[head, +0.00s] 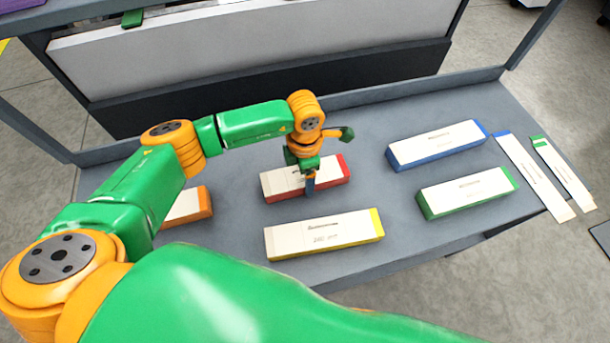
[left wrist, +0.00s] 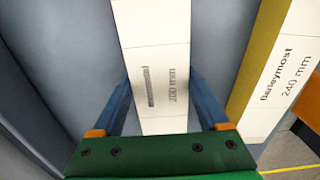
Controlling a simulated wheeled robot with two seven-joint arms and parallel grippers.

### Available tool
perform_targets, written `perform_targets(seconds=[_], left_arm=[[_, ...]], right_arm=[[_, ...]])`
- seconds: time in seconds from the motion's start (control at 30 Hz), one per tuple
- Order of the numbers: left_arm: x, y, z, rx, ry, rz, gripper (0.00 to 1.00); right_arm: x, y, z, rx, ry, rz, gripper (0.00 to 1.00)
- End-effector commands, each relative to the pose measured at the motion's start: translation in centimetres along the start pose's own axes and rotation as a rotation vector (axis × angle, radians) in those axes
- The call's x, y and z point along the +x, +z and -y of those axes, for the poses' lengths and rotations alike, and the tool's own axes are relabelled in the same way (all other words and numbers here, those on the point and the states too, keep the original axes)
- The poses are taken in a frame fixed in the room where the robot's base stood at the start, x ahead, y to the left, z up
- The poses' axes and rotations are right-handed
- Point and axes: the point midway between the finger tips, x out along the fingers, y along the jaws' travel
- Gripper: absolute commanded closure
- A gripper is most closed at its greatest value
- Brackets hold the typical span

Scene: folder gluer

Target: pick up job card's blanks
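My left gripper (head: 310,185) points down over the middle of the red-ended stack of blanks (head: 279,182), which lies on the grey table. In the left wrist view its blue fingers (left wrist: 160,95) stand one on each side of this white-topped stack (left wrist: 155,40). The fingertips come right up to its long edges; whether they press on it cannot be told. Its print is blurred. Other stacks are yellow-ended (head: 322,234), blue-ended (head: 437,144), green-ended (head: 468,192) and orange-ended (head: 188,207), the last partly behind my arm. My right gripper is out of view.
Two thin strips, one blue-tipped (head: 533,175) and one green-tipped (head: 563,173), lie at the table's right end. A raised rim (head: 400,93) and a pale panel (head: 250,45) run behind. The yellow-ended stack, marked "Barleymost 240 mm" (left wrist: 285,75), lies close beside the gripper.

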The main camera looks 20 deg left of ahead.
Motion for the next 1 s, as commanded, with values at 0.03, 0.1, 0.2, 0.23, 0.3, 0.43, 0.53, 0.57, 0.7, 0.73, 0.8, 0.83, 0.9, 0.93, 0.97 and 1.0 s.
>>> perform_targets(seconds=[0.03, 0.1, 0.2, 0.23, 0.3, 0.43, 0.53, 0.57, 0.7, 0.73, 0.8, 0.83, 0.9, 0.93, 0.97, 1.0], left_arm=[[0.0, 0.0, 0.0, 0.0, 0.0, 0.001, 0.59], [-0.1, 0.0, 0.0, 0.0, 0.0, 0.001, 0.78], [-0.1, 0.0, 0.0, 0.0, 0.0, 0.001, 1.0], [-0.1, 0.0, 0.0, 0.0, 0.0, 0.001, 1.0], [-0.1, 0.0, 0.0, 0.0, 0.001, 0.001, 1.0], [-0.1, 0.0, 0.0, 0.0, 0.001, 0.001, 1.0], [-0.5, 0.1, -0.1, 0.0, 0.002, 0.002, 1.0], [-0.7, 0.1, -0.1, 0.0, 0.003, 0.004, 1.0], [-3.1, 0.1, 0.0, 0.004, 0.007, 0.007, 1.0], [-4.0, 0.2, 0.8, 0.007, 0.003, 0.008, 1.0], [-5.8, 0.1, 2.4, 0.009, 0.005, 0.008, 1.0], [-6.6, 0.1, 3.1, 0.01, 0.005, 0.008, 1.0], [-8.6, 0.1, 4.7, 0.01, 0.006, 0.008, 1.0], [-9.2, 0.1, 5.5, 0.011, 0.007, 0.007, 1.0], [-9.4, 0.1, 6.6, 0.014, 0.005, 0.007, 1.0], [-9.9, 0.0, 7.9, 0.015, 0.007, 0.006, 1.0]], right_arm=[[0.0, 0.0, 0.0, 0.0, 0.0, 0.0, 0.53], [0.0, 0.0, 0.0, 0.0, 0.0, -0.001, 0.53], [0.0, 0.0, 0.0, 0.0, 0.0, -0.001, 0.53], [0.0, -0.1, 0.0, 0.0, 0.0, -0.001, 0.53], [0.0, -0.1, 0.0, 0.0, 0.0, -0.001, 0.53], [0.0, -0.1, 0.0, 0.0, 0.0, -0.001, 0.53], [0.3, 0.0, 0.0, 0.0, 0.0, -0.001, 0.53], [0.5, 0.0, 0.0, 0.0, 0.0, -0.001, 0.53], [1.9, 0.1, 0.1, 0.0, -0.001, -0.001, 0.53], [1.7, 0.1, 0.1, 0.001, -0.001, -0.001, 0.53], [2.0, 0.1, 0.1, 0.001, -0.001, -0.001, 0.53], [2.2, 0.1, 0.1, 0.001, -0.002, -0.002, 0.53], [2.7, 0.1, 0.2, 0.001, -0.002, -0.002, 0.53], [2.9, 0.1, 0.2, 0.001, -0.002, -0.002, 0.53], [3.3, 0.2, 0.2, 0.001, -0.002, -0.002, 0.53], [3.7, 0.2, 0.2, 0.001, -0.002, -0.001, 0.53]])
